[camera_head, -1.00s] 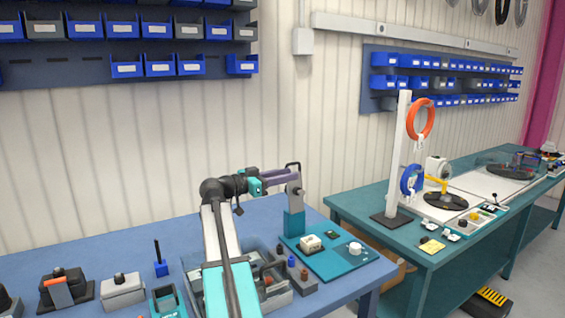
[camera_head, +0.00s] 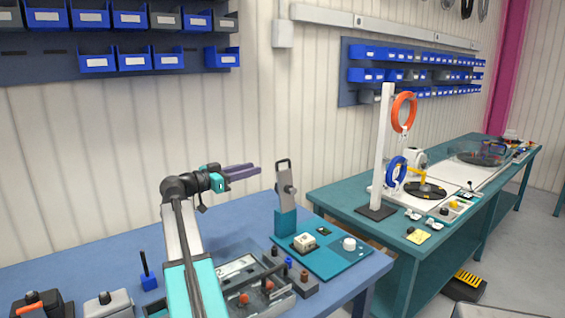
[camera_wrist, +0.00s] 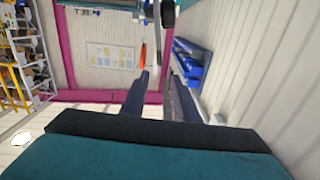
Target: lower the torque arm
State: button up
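The torque arm (camera_head: 286,182) is a grey lever with a black loop handle at its top, on a teal post on the blue bench. It stands nearly upright, leaning slightly. My gripper (camera_head: 258,168), with purple fingers, is left of the handle at about its height in the head view, apart from it and empty. In the wrist view a gap shows between my two fingers (camera_wrist: 158,75). A dark rounded part (camera_wrist: 168,12) shows at the top edge there; I cannot tell if it is the handle.
A teal plate (camera_head: 331,266) with a cream box (camera_head: 304,242) and a white knob (camera_head: 349,244) lies right of the post. A grey tray (camera_head: 232,272) of parts is in front. A white post (camera_head: 382,150) with orange and blue rings stands on the right bench. Air above the bench is open.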

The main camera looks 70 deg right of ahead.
aim_at(284, 160)
jog(key=p+x, duration=0.3)
jog(key=x, duration=1.1)
jog(key=shift+p, duration=0.4)
grip_shut()
jog(key=shift+d, duration=0.2)
jog(key=shift+a+r, duration=0.1)
jog(key=shift+a, duration=0.1)
jog(key=shift+s, duration=0.2)
